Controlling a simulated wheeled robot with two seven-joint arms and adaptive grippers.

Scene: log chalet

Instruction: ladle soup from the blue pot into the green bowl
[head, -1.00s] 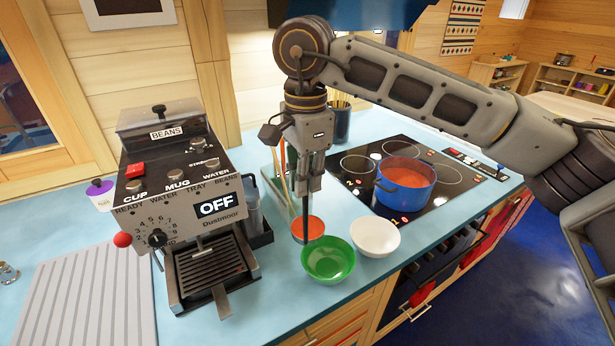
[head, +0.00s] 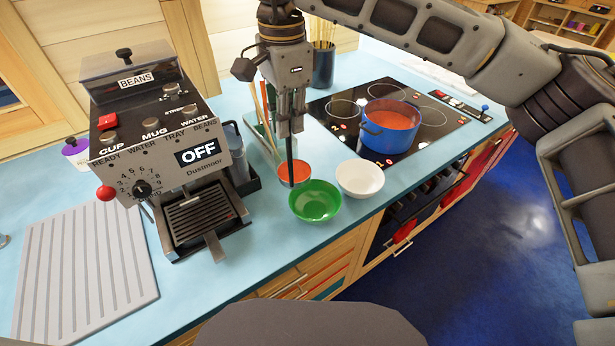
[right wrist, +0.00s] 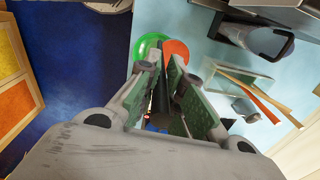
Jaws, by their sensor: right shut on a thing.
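The blue pot (head: 390,132) with orange soup stands on the hob. The green bowl (head: 315,200) is on the counter, empty inside; it also shows in the right wrist view (right wrist: 147,46). My right gripper (head: 290,134) is shut on the dark upright handle of the ladle (head: 291,160), behind and left of the green bowl. A round orange shape (head: 296,172) shows at the handle's lower end, beside the green bowl. I cannot tell whether it is the ladle's filled cup or a separate bowl. My left gripper is out of view.
A white bowl (head: 360,178) stands right of the green bowl, close to it. A coffee machine (head: 165,150) stands to the left. A clear holder (head: 262,140) with utensils and a dark jar (head: 323,66) are behind my gripper. The counter's front edge is close to the bowls.

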